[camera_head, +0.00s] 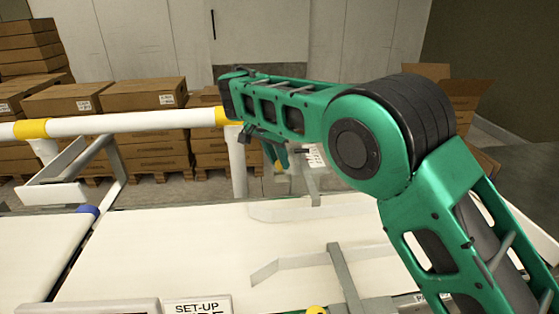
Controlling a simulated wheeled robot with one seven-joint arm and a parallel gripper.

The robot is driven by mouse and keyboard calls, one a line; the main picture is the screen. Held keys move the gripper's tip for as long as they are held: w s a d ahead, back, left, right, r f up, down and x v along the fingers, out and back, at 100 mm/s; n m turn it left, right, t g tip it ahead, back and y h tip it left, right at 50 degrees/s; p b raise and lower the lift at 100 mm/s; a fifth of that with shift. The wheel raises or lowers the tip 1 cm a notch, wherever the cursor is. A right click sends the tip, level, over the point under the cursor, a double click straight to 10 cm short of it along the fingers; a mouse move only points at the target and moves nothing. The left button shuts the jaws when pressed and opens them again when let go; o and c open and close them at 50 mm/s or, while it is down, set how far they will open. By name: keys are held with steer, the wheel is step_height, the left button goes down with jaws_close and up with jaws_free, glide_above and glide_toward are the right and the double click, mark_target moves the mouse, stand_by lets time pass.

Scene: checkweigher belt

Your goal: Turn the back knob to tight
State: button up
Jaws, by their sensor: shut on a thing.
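My green arm reaches in from the right over the belt (180,250). My gripper (281,168) points down at the far side of the belt, partly behind my own forearm. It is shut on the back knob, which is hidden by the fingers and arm. A small white label plate (315,155) with dark print shows just right of the gripper; its words are too small to read. The back guide rail (305,207) and its grey bracket (310,182) stand just in front of the gripper.
A front guide rail (290,262) with a grey bracket (345,280) crosses the near belt. A yellow knob (316,310) shows at the bottom edge, near a SET-UP sign (197,306). A white rail (130,122) runs behind the belt. Stacked cartons (150,95) stand at the back.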

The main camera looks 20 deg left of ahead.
steer(key=shift+w+r, duration=0.1)
steer(key=shift+w, duration=0.05)
steer(key=o, duration=1.1)
steer(key=shift+c, duration=0.2)
steer(key=v, duration=1)
steer(key=shift+r, duration=0.3)
